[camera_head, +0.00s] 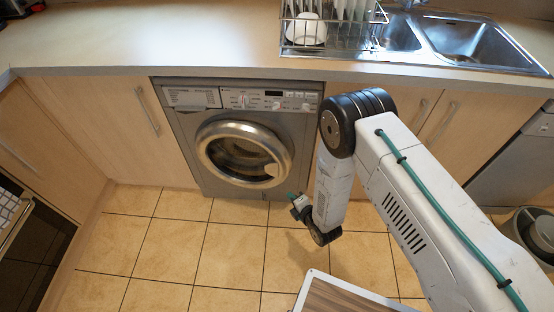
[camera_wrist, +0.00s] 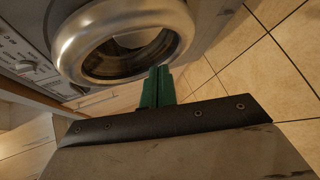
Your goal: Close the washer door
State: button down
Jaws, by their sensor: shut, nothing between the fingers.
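The grey washer (camera_head: 188,125) stands under the counter, with its control panel along the top. Its round chrome-ringed door (camera_head: 206,153) faces the room and lies flat or nearly flat against the front; I cannot tell whether it is latched. A pale handle patch (camera_head: 271,169) sits at the ring's lower right. My gripper (camera_head: 292,197) is low, just right of the door's lower edge. In the wrist view the green fingers of my gripper (camera_wrist: 160,70) are shut and empty, pointing towards the rim of the door (camera_wrist: 70,50). I cannot tell whether they touch it.
Wooden cabinets (camera_head: 95,120) flank the washer. The counter (camera_head: 150,40) above carries a dish rack (camera_head: 335,45) and a sink (camera_head: 470,40). The tiled floor (camera_head: 180,250) in front is clear. A wood-topped board (camera_head: 340,298) shows at the bottom, and a bin (camera_head: 535,232) at the right.

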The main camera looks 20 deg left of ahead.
notch_tip(320, 180, up, 8)
jog(key=s+r+m+t+y, duration=0.1)
jog(key=s+t+y, duration=0.1)
jog(key=y, duration=0.2)
send_near(271, 152)
jog(key=s+a, duration=0.1)
jog(key=a, duration=0.2)
jog(key=shift+y, duration=0.3)
jog(key=w, duration=0.1)
jog(key=w+a, duration=0.1)
jog(key=w, duration=0.2)
jog(key=shift+w+a+f, duration=0.1)
jog(key=shift+a+f, duration=0.1)
jog(key=shift+a, duration=0.2)
